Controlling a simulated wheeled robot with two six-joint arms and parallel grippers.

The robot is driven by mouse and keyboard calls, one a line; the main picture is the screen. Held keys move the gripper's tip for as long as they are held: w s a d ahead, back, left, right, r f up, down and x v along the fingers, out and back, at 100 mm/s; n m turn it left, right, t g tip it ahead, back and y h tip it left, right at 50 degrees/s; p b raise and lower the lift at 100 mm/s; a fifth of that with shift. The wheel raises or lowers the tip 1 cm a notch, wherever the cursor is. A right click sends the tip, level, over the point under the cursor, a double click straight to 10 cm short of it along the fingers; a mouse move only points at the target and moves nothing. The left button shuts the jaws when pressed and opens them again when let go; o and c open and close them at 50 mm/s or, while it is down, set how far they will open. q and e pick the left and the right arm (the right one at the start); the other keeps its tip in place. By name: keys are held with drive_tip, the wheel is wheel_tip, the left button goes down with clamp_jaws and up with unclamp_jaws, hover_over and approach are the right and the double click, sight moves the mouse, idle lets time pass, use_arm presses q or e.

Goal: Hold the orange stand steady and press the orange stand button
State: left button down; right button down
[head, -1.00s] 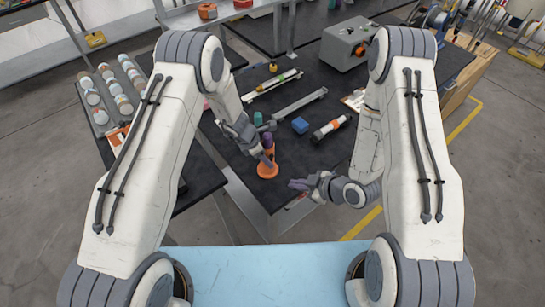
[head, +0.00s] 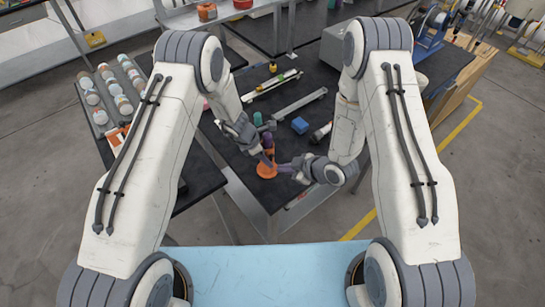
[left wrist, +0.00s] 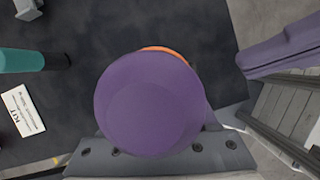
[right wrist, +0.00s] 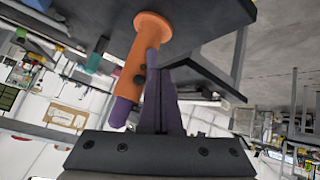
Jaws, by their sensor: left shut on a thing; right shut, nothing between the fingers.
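The orange stand (head: 267,171) stands upright near the front corner of the dark table, with a purple top. My left gripper (head: 266,158) is shut on the orange stand; in the left wrist view the round purple top (left wrist: 150,105) hides its fingers, with a sliver of orange (left wrist: 166,51) behind. My right gripper (head: 282,168) is shut and empty, its tips close beside the stand. In the right wrist view the stand's orange stem (right wrist: 132,75) carries small dark knobs, and the purple fingertips (right wrist: 152,55) overlap its edge. I cannot tell whether they touch the button.
A teal-topped bottle (head: 257,119), a blue block (head: 300,125) and a black-and-white cylinder (head: 321,132) lie or stand farther back on the table. Metal rails (head: 299,104) lie behind them. A rack of jars (head: 111,92) is at the left.

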sight(272, 156)
drive_tip(key=shift+w+a, duration=0.55)
drive_tip(key=shift+w, duration=0.3)
idle(1.5)
drive_tip(key=shift+w+a, duration=0.2)
drive_tip(key=shift+w, duration=0.15)
drive_tip(key=shift+w+a, duration=0.25)
drive_tip(key=shift+w, duration=0.25)
idle(0.6)
use_arm(q)
drive_tip(key=shift+s+d, duration=0.1)
drive_tip(key=shift+s, duration=0.05)
use_arm(e)
drive_tip(key=shift+w+a+r, duration=0.1)
drive_tip(key=shift+w+a, duration=0.05)
drive_tip(key=shift+w, duration=0.05)
idle(0.4)
drive_tip(key=shift+s, duration=0.1)
drive_tip(key=shift+s+d, duration=0.6)
drive_tip(key=shift+s, duration=0.25)
